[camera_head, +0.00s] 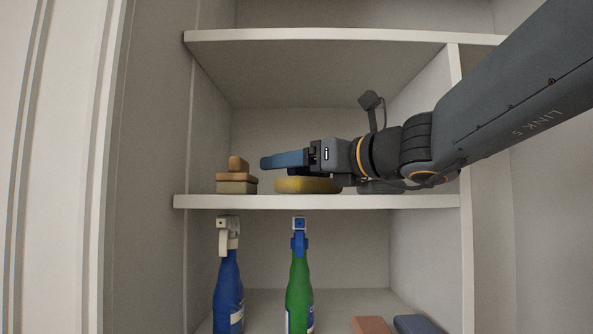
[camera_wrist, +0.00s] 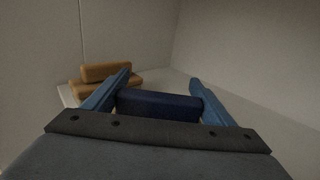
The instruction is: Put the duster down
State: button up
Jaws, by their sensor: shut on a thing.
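My gripper (camera_head: 285,160) reaches in over the middle shelf (camera_head: 330,202) from the right. In the wrist view its two blue fingers (camera_wrist: 160,92) are shut on a dark blue block, which I take for the duster (camera_wrist: 158,103). In the head view a yellow, rounded pad (camera_head: 305,186) shows right under the fingers, close above or on the shelf. It may be the duster's underside; I cannot tell whether it touches the shelf. The gripper hides the upper part of it.
A stack of tan blocks (camera_head: 237,180) stands left of the gripper on the same shelf; it also shows in the wrist view (camera_wrist: 105,73). A dark thing (camera_head: 380,187) lies under my arm.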

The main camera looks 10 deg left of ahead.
jog(key=o, duration=1.2)
jog(key=shift+f, duration=0.1)
jog(key=shift+c, duration=0.2)
jog(key=shift+r, duration=0.2)
jog(key=p+v, duration=0.2)
jog(key=v, duration=0.4)
jog(key=shift+r, duration=0.15)
jog(key=p+v, duration=0.3)
jog(key=p, duration=0.1)
jog(key=shift+p, duration=0.35)
jog(key=shift+p+v, duration=1.45)
jog(key=shift+v, duration=0.1)
jog(key=shift+w+f, duration=0.1)
jog(key=shift+f, duration=0.1)
